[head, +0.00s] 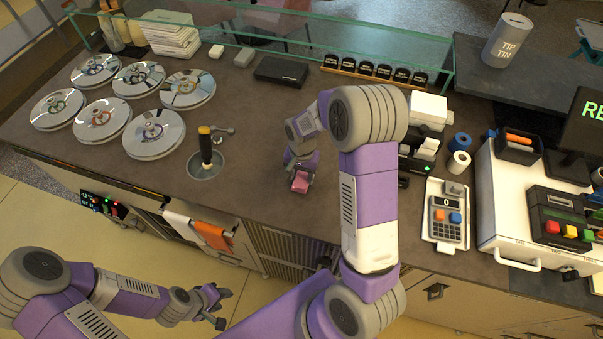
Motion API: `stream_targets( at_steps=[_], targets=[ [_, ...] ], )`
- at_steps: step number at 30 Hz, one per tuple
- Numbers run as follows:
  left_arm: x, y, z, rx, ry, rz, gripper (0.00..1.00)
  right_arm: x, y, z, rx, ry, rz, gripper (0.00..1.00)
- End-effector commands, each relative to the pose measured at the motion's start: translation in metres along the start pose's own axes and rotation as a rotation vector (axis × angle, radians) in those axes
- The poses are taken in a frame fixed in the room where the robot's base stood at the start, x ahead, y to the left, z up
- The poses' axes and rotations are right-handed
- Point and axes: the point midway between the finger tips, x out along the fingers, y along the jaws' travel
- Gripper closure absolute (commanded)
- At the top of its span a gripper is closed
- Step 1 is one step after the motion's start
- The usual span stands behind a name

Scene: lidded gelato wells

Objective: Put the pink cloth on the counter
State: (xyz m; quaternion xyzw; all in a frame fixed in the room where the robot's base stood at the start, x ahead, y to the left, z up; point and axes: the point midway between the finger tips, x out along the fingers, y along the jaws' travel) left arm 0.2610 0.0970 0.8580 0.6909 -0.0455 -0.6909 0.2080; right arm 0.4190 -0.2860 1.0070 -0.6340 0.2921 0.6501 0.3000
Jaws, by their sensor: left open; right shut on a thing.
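The pink cloth (300,184) is a small folded piece at the tip of my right gripper (301,179), over the middle of the brown counter (260,200). My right gripper is shut on it and points down. I cannot tell whether the cloth touches the counter top. My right arm crosses in front and hides part of the counter to the right. My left gripper (222,304) is open and empty, in front of the counter, over the floor.
Several lidded wells (153,135) fill the counter's left. A dipper well (205,165) with a black-handled tool stands nearer. An orange cloth (212,236) hangs at the front edge. A glass guard (380,45) runs along the back; a keypad scale (446,215) is at right.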

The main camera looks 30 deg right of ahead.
Motion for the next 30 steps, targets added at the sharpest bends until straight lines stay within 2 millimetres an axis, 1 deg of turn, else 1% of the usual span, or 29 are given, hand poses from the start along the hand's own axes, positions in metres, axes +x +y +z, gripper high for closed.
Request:
stream_targets(
  at_steps=[20,21,22,30],
  targets=[
    [0.0066,-0.0025,-0.0003,0.0,0.0,0.0,0.57,0.0087,0.0,-0.0003,0.0,0.0,0.0,0.92],
    [0.0062,-0.0024,-0.0003,0.0,0.0,0.0,0.57,0.0082,0.0,-0.0003,0.0,0.0,0.0,0.44],
    [0.006,-0.0023,-0.0003,0.0,0.0,0.0,0.57,0.0081,0.0,-0.0003,0.0,0.0,0.0,0.4],
    [0.0059,-0.0022,-0.0003,0.0,0.0,0.0,0.57,0.0079,0.0,-0.0002,0.0,0.0,0.0,0.4]
  ],
)
